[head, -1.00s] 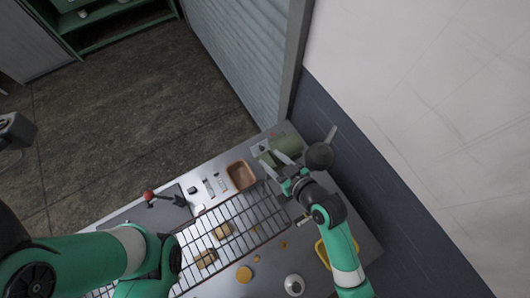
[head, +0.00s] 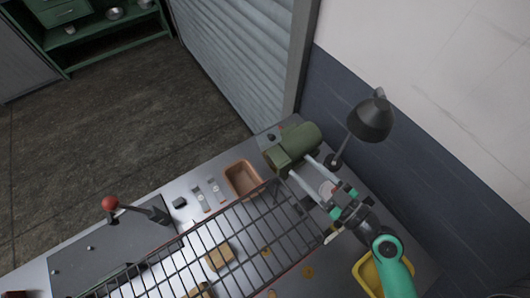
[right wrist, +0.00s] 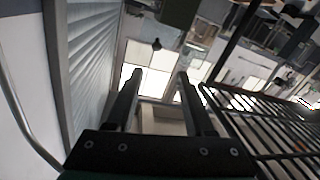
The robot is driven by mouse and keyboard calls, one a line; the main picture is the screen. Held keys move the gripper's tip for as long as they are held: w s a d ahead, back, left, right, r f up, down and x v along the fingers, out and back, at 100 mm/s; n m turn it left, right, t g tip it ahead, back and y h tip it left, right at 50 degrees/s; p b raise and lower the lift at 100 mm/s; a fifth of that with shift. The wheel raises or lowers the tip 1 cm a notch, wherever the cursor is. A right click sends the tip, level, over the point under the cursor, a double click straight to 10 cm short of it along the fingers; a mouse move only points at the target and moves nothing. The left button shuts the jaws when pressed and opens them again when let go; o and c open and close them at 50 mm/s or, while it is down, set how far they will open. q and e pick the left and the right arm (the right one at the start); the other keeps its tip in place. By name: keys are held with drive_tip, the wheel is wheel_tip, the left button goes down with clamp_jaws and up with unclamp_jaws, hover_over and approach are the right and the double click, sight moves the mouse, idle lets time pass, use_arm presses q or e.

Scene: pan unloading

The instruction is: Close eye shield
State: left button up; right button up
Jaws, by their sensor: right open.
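A green rounded machine (head: 292,148), which looks like a bench grinder, stands at the table's far corner in the head view. I cannot make out a separate eye shield on it. My right gripper (head: 302,168) is open, with its two long fingers pointing at the near side of the machine; whether they touch it I cannot tell. In the right wrist view the fingers (right wrist: 160,82) are apart with nothing gripped, and a beige surface shows low between them. My left gripper is not in view.
A wire rack (head: 240,240) with brown pieces lies left of my right arm. A copper-coloured tray (head: 242,178) is beside the machine. A dark lamp (head: 370,120) stands at the wall. A red-knobbed lever (head: 110,203) is at left, a yellow tray (head: 368,275) at lower right.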

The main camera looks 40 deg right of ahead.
sight(274, 139)
drive_tip(key=w+p, duration=0.1)
drive_tip(key=w, duration=0.2)
drive_tip(key=w+p, duration=0.2)
drive_tip(key=w, duration=0.2)
drive_tip(key=w+d+p, duration=0.1)
drive_tip(key=w, duration=0.2)
drive_tip(key=shift+w+f+p, duration=0.15)
drive_tip(key=shift+w+p, duration=0.2)
drive_tip(key=shift+w+f, duration=0.1)
drive_tip(key=shift+w, duration=0.35)
clamp_jaws()
